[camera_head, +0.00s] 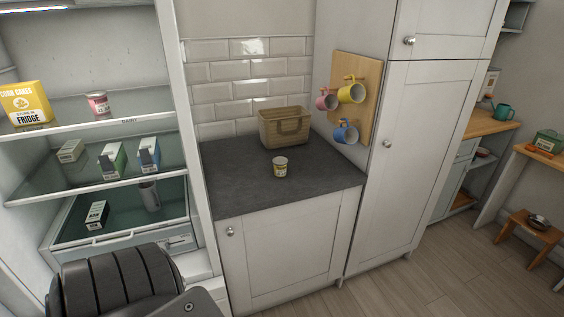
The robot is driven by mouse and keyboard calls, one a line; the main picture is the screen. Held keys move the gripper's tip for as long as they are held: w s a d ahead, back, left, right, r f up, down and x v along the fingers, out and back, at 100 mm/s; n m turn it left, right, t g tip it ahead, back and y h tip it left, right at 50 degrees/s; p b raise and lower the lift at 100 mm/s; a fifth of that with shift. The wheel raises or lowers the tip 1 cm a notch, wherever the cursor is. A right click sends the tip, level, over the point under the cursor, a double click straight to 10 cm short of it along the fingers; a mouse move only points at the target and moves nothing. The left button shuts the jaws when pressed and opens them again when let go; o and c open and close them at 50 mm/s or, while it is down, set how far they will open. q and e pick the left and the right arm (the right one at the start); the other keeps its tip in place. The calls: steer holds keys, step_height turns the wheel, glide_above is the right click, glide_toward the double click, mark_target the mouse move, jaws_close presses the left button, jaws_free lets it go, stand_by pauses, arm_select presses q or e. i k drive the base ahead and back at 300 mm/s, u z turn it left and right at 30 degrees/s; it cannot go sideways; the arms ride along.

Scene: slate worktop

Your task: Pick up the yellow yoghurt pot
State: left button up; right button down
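A small pot with a yellowish band and a pale label, the yellow yoghurt pot (280,168), stands upright on the slate worktop (235,185), in front of a woven basket. It stands alone, with clear worktop around it. A dark, ribbed part of my own arm fills the lower left, in front of the fridge. Neither of my grippers is in the picture.
The basket (284,127) stands at the back of the worktop. Mugs hang on a wooden board (370,75) at the right. An open fridge (100,190) with cartons and a pink pot (98,103) is at the left. A tall cabinet (430,130) bounds the worktop's right.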

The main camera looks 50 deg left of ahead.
mark_target(280, 163)
steer(key=z, duration=0.05)
steer(key=i, duration=3.95)
steer(key=u, duration=3.4)
